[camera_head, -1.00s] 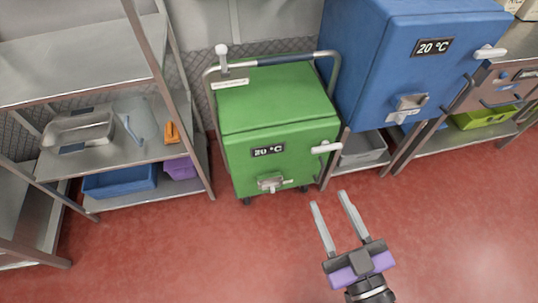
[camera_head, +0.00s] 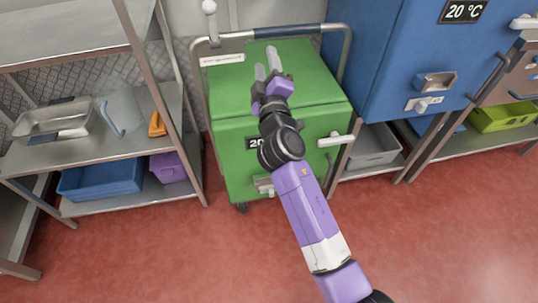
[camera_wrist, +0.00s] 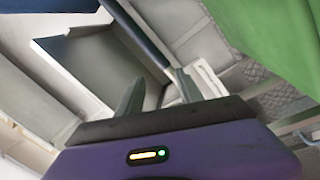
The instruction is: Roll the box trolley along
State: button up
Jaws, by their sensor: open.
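The box trolley is a green insulated box (camera_head: 312,92) on casters, with a 20 °C display partly hidden behind my arm. Its metal push handle (camera_head: 345,60) arches over the back, with a dark blue grip section (camera_head: 284,32) along the top. My gripper (camera_head: 266,61) is open and empty above the box lid, fingers pointing at the handle from the near side. In the wrist view, a dark blue bar (camera_wrist: 138,32), apparently the grip, runs down toward the fingertips. I cannot tell whether they touch it. The green box (camera_wrist: 285,35) fills the upper right corner.
A metal shelf rack (camera_head: 130,150) with a blue tub (camera_head: 100,178) stands close on the left. A large blue box (camera_head: 395,60) stands close on the right, above a grey bin (camera_head: 373,147). The red floor (camera_head: 430,240) in front is clear.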

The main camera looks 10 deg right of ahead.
aim_at(288, 33)
jog(key=w+d+h, duration=0.2)
jog(key=w+d+n+g+h, duration=0.1)
jog(key=w+d+h, duration=0.1)
jog(key=w+d+h+b, duration=0.1)
jog(key=w+d+h, duration=0.1)
jog(key=shift+r+g, duration=0.3)
jog(key=b+x, duration=0.3)
jog(key=x, duration=0.3)
jog(key=shift+w+d, duration=0.15)
jog(key=shift+w, duration=0.2)
jog(key=shift+w+r, duration=0.1)
jog(key=shift+w, duration=0.1)
jog(key=shift+w+d+b, duration=0.1)
jog(key=shift+b, duration=0.3)
grip_shut()
dwell(0.7)
